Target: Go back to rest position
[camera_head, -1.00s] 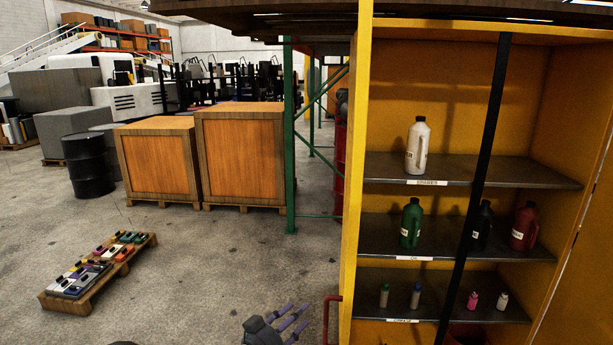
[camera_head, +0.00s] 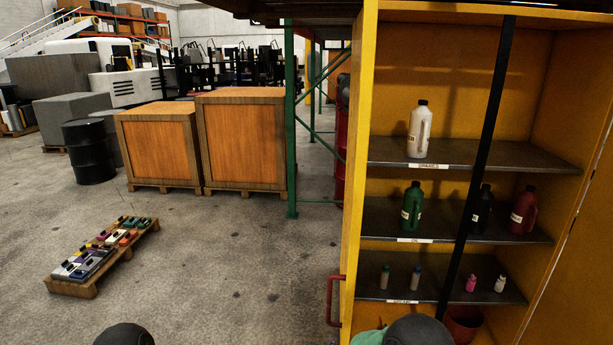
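Neither of my grippers shows now. Two dark rounded parts, apparently of my own arms, rise from the bottom edge: one at the left, the other at the right in front of the yellow cabinet (camera_head: 353,200). A green thing (camera_head: 368,337) shows beside the right-hand dark part; it is cut off by the frame and I cannot tell what it is. The cabinet stands open, with a white jug (camera_head: 419,132) on the upper shelf and a green jug (camera_head: 412,206), a black jug (camera_head: 482,206) and a red jug (camera_head: 523,211) on the middle shelf.
Small bottles (camera_head: 415,278) stand on the cabinet's lower shelf, above a red bucket (camera_head: 463,323). A red handle (camera_head: 331,302) juts from the cabinet's left side. A low pallet (camera_head: 88,288) with coloured items lies left. Wooden crates (camera_head: 241,139) and a black barrel (camera_head: 88,151) stand behind open floor.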

